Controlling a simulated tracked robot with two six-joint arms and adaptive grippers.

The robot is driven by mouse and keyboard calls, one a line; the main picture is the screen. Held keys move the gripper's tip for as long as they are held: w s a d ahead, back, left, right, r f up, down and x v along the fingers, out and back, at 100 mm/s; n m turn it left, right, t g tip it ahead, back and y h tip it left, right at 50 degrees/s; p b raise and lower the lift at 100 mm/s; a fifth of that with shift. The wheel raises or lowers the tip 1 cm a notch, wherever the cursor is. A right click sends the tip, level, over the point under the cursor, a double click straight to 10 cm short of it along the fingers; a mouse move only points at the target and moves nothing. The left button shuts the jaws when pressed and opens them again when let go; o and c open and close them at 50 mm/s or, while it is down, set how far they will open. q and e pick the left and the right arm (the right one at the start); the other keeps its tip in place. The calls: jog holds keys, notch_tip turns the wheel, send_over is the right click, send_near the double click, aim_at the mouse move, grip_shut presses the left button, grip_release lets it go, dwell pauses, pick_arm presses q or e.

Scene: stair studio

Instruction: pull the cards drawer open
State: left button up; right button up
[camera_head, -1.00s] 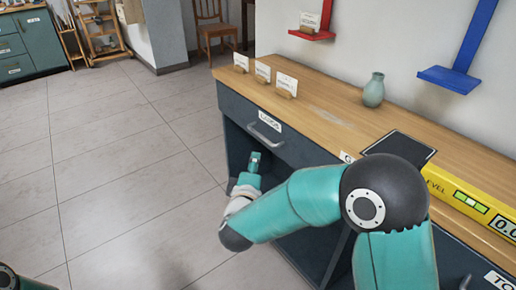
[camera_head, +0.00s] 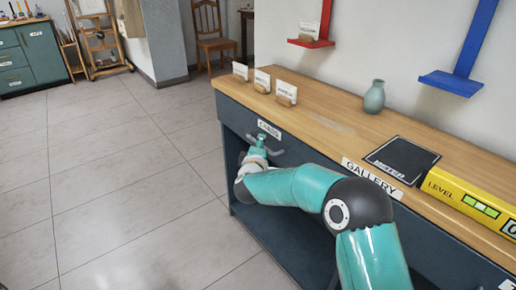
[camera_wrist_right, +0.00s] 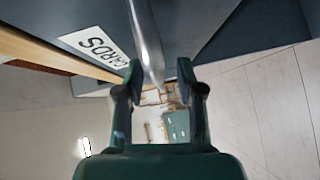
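The cards drawer (camera_head: 240,118) is the dark blue-grey front under the wooden counter's left end, and it looks closed. Its white CARDS label (camera_head: 269,131) also shows in the right wrist view (camera_wrist_right: 95,47). Its metal bar handle (camera_wrist_right: 147,40) runs down between the fingertips of my right gripper (camera_wrist_right: 160,75) there, with gaps visible beside it. In the head view, my right gripper (camera_head: 264,140) is at the handle and partly covers it. Its fingers are apart. My left gripper is not in view.
On the counter (camera_head: 325,120) stand several card holders (camera_head: 286,93), a green vase (camera_head: 374,97), a black METER pad (camera_head: 402,160) and a yellow LEVEL box (camera_head: 470,200). An open shelf lies below the drawer. The tiled floor (camera_head: 120,190) to the left is clear.

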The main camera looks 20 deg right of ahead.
jog(key=shift+w+d, duration=0.15)
jog(key=shift+w, duration=0.1)
grip_shut()
jog(key=shift+f, duration=0.1)
